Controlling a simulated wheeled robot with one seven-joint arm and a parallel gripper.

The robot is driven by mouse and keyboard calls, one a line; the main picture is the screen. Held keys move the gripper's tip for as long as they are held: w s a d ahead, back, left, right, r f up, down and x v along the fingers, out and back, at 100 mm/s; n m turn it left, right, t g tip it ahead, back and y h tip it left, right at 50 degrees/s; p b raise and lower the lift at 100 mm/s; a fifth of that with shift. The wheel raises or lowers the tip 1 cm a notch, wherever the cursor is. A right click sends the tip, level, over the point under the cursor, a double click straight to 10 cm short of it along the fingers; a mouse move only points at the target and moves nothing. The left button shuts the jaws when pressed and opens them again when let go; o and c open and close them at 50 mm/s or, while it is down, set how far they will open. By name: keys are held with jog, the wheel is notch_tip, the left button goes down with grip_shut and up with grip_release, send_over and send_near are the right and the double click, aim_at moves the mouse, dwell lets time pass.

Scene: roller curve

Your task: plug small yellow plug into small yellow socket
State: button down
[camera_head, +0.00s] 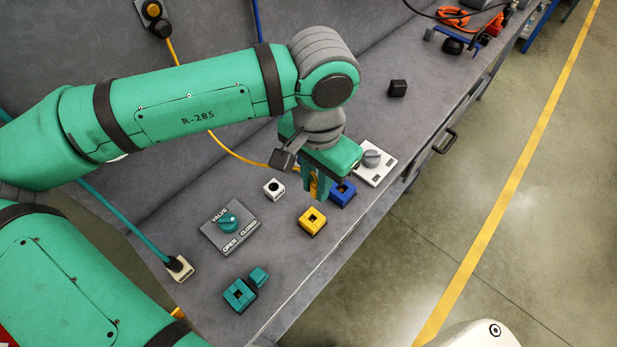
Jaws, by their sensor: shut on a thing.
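The small yellow socket (312,221) is a square yellow block with a dark opening in its top, standing on the grey bench. My gripper (317,192) points down just behind the socket and is shut on the small yellow plug (313,187). Only a narrow strip of the plug shows between the green fingers. A yellow cable (228,150) runs from the back of the bench towards it. The plug appears apart from the yellow socket. Its lower end and exact height are hard to make out.
A blue socket (342,193) stands close to the right of my gripper. A white switch plate (376,162), a small white socket (274,189), a valve panel (229,229) and a teal socket (239,295) are around. The bench's front edge lies near the yellow socket.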

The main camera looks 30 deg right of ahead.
jog(key=shift+w+a+f, duration=0.8)
jog(key=shift+w+f, duration=0.4)
jog(key=shift+w, duration=0.7)
jog(key=shift+w+a+f, duration=0.8)
jog(key=shift+w+f, duration=0.4)
jog(key=shift+w, duration=0.65)
jog(key=shift+w+a+f, duration=0.8)
jog(key=shift+w+f, duration=0.4)
jog(key=shift+w, duration=0.7)
jog(key=shift+w+a, duration=0.1)
